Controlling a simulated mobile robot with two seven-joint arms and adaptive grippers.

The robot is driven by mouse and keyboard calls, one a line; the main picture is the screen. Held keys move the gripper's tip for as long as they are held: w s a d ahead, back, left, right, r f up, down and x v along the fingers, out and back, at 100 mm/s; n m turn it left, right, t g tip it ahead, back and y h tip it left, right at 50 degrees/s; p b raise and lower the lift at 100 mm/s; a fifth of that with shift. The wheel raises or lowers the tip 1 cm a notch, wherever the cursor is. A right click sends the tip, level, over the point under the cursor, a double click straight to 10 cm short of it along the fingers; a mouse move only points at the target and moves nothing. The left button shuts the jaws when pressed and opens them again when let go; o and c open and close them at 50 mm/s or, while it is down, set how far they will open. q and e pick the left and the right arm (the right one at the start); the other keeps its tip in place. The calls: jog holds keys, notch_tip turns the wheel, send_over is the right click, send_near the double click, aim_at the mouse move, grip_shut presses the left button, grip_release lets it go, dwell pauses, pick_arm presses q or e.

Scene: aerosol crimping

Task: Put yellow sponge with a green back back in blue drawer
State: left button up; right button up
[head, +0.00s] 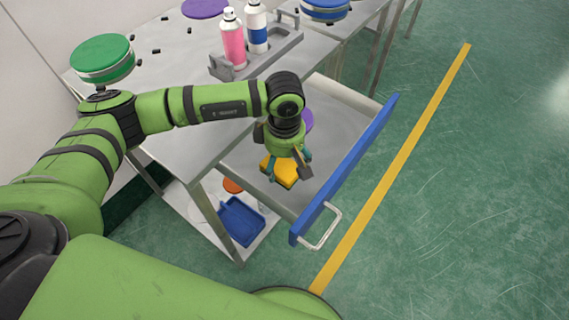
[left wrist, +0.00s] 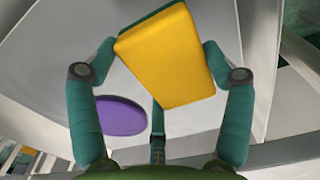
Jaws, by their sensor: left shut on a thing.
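The yellow sponge (head: 284,175) with a green back is held between the fingers of my left gripper (head: 284,167), over the inside of the open blue drawer (head: 345,172). In the left wrist view the sponge (left wrist: 168,55) is tilted, its yellow face toward the camera and a thin strip of green along its top edge. The left gripper (left wrist: 160,75) is shut on it. Whether the sponge touches the drawer floor cannot be told. My right gripper is not in view.
A purple disc (left wrist: 121,116) lies in the drawer. Pink (head: 233,40) and white-blue (head: 257,27) bottles stand in a grey holder on the metal table. A green round container (head: 103,57) stands at the table's left. A blue tray (head: 240,222) is on the lower shelf. The floor to the right is clear.

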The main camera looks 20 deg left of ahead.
aim_at(284, 169)
pick_arm(q)
jog(key=shift+f, duration=1.55)
jog(key=o, duration=0.9)
jog(key=shift+o, duration=0.2)
notch_tip(284, 169, up, 12)
jog(key=shift+r+b, duration=0.2)
jog(key=shift+b, duration=0.35)
